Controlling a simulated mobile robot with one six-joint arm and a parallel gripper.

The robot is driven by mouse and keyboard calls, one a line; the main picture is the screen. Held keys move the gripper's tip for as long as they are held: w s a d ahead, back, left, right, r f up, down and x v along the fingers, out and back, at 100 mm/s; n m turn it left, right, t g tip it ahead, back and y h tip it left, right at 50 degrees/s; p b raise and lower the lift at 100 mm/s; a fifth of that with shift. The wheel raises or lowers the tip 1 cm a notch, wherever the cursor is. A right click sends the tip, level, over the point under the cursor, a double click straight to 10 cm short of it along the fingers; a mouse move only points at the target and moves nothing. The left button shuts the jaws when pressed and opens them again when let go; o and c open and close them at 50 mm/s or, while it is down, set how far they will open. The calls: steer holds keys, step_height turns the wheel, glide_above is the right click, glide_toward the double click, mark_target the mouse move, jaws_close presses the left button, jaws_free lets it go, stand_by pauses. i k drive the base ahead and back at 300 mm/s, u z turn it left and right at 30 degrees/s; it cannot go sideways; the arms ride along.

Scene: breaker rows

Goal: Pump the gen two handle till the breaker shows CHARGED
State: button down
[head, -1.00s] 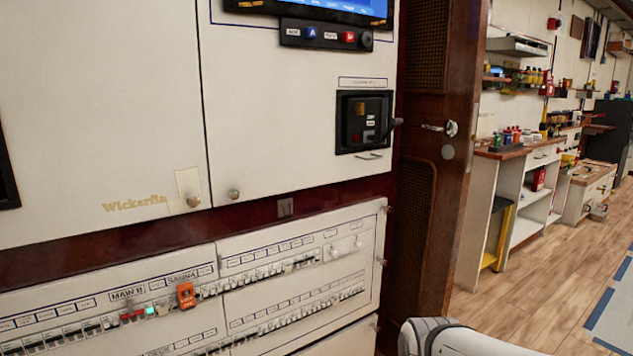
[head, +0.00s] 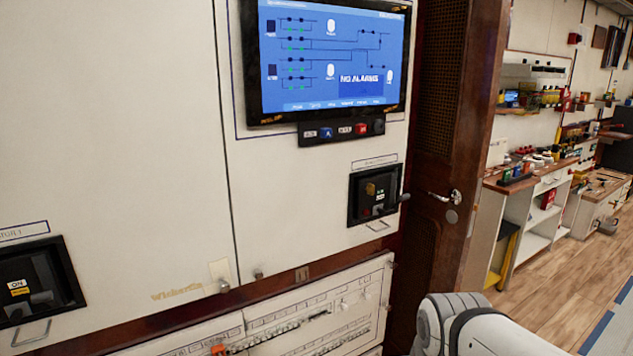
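Two black breaker units are set in the white panel. The right breaker (head: 364,208) sits below the screen, with a dark handle (head: 403,198) sticking out at its right side. Its label (head: 374,161) and its small indicators are too small to read. The left breaker (head: 55,262) is cut by the left edge. It shows ON with a yellow tag below, and its label (head: 24,231) appears to end in "TOR 1". I cannot read "gen two" or CHARGED anywhere. My gripper is out of view; only a white and grey link of my arm shows at bottom right.
A blue screen (head: 330,55) reads NO ALARMS, above a small button box (head: 341,131). Lower breaker rows (head: 330,310) fill the bottom middle. A brown wooden door (head: 440,130) stands to the right, then a cluttered bench (head: 500,185) and open wood floor (head: 560,270).

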mark_target(406, 196)
steer(key=z, duration=0.4)
steer(key=i, duration=1.25)
steer(key=u, duration=0.2)
